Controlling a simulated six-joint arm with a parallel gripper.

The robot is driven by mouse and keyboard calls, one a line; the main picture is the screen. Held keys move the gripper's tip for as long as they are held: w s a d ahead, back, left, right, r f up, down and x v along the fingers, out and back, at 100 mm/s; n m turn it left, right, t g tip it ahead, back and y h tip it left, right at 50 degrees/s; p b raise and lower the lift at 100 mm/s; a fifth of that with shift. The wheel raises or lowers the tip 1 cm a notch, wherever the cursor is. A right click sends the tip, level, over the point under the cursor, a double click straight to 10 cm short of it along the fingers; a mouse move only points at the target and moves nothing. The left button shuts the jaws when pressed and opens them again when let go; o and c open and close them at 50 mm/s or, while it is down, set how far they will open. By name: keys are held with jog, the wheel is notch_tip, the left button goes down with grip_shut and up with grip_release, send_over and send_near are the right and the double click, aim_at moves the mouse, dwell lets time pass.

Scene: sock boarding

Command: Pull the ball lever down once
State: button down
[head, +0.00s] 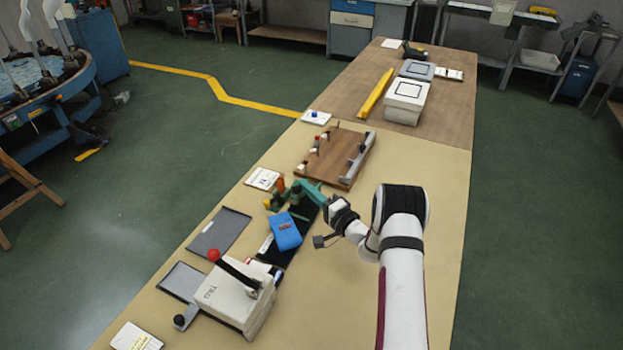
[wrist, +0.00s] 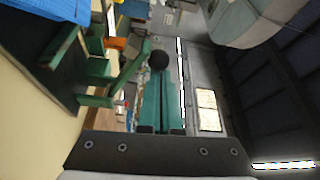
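My gripper (head: 300,187) has teal fingers and is over the middle of the table, by a small green fixture with an orange part (head: 281,184). In the wrist view the two fingers (wrist: 160,85) lie close together and look shut. A black ball (wrist: 159,59) shows just at their tips, beside a green arm (wrist: 132,72); I cannot tell whether they touch it. Nearer the front, a white box (head: 236,300) carries a dark lever with a red ball (head: 214,255), raised and tilted left. My gripper is well away from this red ball.
A blue pouch (head: 285,231) lies beside the green fixture on a dark strip. Grey trays (head: 219,236) lie to the left. A wooden board with pegs (head: 335,155) and a white box (head: 405,100) stand farther back. The table's right side is mostly clear.

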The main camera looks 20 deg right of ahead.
jog(key=f, duration=0.1)
jog(key=s+a+f, duration=0.1)
jog(key=f, duration=0.1)
jog(key=shift+s+a, duration=0.2)
jog(key=shift+s+a+f, duration=0.15)
jog(key=shift+a+f, duration=0.05)
jog(key=shift+f, duration=0.4)
jog(key=shift+s+a+f, duration=0.15)
jog(key=shift+a+f, duration=0.05)
jog(key=shift+f, duration=0.35)
jog(key=shift+s+a+f, duration=0.15)
jog(key=shift+a+f, duration=0.05)
jog(key=shift+f, duration=0.4)
dwell(1.0)
jog(key=r, duration=0.1)
jog(key=w+d+r, duration=0.1)
jog(key=d+r, duration=0.1)
jog(key=shift+w+d+r, duration=0.25)
jog(key=shift+w+r, duration=0.1)
jog(key=shift+r, duration=0.05)
jog(key=s+d+f, duration=0.1)
jog(key=s, duration=0.1)
jog(key=s+d+f, duration=0.1)
jog(key=s+d, duration=0.1)
jog(key=s, duration=0.1)
jog(key=s+d+f, duration=0.1)
jog(key=s+d, duration=0.1)
jog(key=s, duration=0.1)
jog(key=shift+d+f, duration=0.1)
